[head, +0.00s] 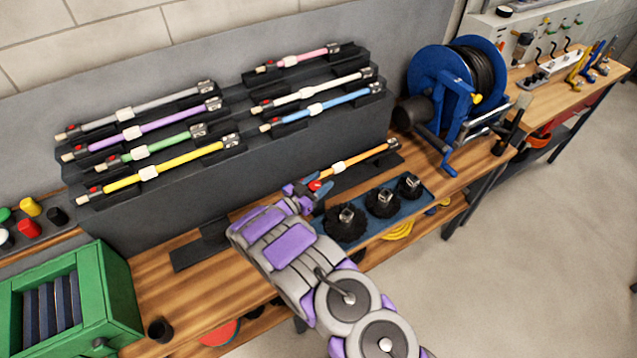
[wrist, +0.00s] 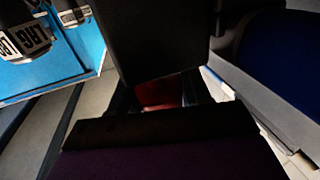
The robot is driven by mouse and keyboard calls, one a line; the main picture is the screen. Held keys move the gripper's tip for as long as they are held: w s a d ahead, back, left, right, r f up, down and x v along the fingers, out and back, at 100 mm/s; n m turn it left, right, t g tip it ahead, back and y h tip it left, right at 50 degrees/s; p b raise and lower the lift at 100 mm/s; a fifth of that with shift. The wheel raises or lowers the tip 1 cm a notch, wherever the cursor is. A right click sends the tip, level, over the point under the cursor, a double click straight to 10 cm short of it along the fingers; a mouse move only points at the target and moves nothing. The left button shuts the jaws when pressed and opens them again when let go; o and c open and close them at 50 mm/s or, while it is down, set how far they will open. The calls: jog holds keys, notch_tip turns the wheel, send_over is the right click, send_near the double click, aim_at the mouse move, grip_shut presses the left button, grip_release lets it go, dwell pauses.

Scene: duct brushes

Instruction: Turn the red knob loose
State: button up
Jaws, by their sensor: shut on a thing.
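The red knob (head: 314,185) sits at the near left end of the orange rod (head: 365,159), which lies on a low dark holder on the bench. My gripper (head: 308,188) is at that end of the rod, with its jaws shut on the red knob. In the wrist view, a dark red surface (wrist: 160,93) shows between the dark jaw parts. Most of the knob is hidden by the jaws, and the wrist view is dark.
Several coloured rods lie on a stepped dark rack (head: 240,155) behind. A blue tray (head: 400,213) with three black round brushes is right of my gripper. A blue hose reel (head: 455,90) stands back right, and a green box (head: 120,295) is front left.

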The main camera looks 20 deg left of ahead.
jog(key=shift+a+r+n+y, duration=0.1)
jog(key=shift+r+n+y, duration=0.05)
jog(key=shift+n+y, duration=0.2)
jog(key=shift+w+n+t+y+p, duration=0.1)
jog(key=shift+n+t+y+p, duration=0.4)
jog(key=shift+y, duration=0.25)
jog(key=n+y, duration=0.2)
jog(key=y, duration=0.1)
jog(key=shift+a+t+p, duration=0.2)
jog(key=shift+t+p, duration=0.1)
jog(key=shift+p, duration=0.1)
jog(key=shift+a+n+y, duration=0.15)
jog(key=shift+n+y, duration=0.5)
jog(key=shift+y, duration=0.4)
jog(key=shift+a+n+y, duration=0.15)
jog(key=shift+n+y, duration=0.45)
jog(key=shift+y, duration=0.45)
jog(key=shift+c, duration=0.3)
jog(key=shift+a+r+p, duration=0.1)
jog(key=shift+p, duration=0.2)
jog(key=o, duration=1)
jog(key=shift+f, duration=0.2)
